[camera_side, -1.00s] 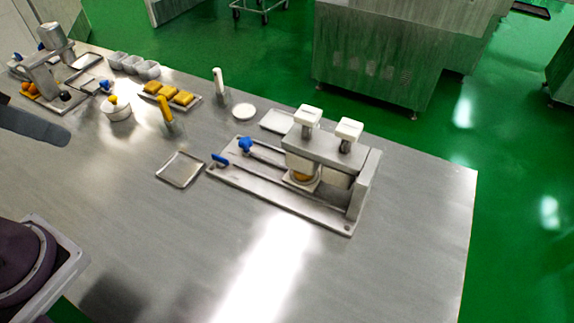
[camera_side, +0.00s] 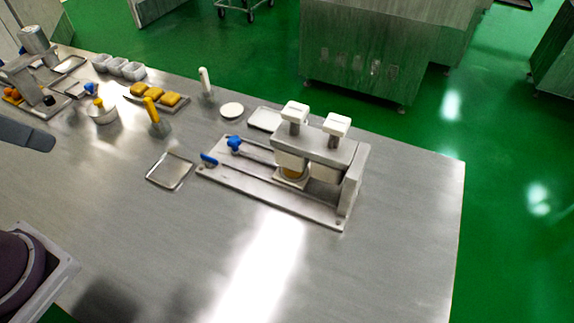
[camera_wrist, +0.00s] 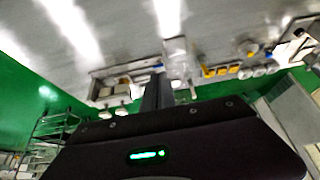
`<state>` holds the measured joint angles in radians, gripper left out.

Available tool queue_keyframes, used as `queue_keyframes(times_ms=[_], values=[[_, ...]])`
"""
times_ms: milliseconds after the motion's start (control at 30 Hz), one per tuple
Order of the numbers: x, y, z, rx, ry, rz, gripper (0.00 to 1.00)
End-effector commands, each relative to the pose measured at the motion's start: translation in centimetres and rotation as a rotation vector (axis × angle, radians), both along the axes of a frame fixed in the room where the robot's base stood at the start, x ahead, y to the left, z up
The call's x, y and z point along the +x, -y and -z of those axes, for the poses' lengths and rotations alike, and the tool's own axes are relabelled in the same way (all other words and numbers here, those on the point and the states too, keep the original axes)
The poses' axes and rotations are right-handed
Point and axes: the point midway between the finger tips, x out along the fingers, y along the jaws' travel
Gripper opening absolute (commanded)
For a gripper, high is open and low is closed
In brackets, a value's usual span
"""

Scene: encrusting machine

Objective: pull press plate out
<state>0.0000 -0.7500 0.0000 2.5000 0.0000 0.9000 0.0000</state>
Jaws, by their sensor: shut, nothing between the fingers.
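The press (camera_side: 318,150) stands on the right half of the steel table, with two white-capped knobs on top. Its long metal base (camera_side: 275,195) runs to the left and carries two blue handles: one at the left end (camera_side: 209,160) and one behind it (camera_side: 234,143). A small plate (camera_side: 290,181) with a yellow piece (camera_side: 292,172) sits under the left press head. Which part is the press plate I cannot tell for sure. In the wrist view my gripper (camera_wrist: 158,92) is shut and empty, apart from the press, which shows small and blurred (camera_wrist: 115,88).
A shallow tray (camera_side: 170,171) lies left of the base. A yellow-handled tool (camera_side: 152,110), a lidded pot (camera_side: 102,111), yellow blocks (camera_side: 154,95) and white tubs (camera_side: 119,67) stand at the back left. Another machine (camera_side: 32,78) is at far left. The front table is clear.

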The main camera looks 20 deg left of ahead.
Motion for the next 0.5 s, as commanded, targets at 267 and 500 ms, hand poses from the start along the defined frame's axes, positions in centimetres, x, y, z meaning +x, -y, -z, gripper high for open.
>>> queue_keyframes(times_ms=[267,500], values=[[0.1,0.0,-0.1,0.0,-0.002,-0.001,0.12],[10.1,1.1,-1.6,-0.057,-0.157,-0.077,0.5]])
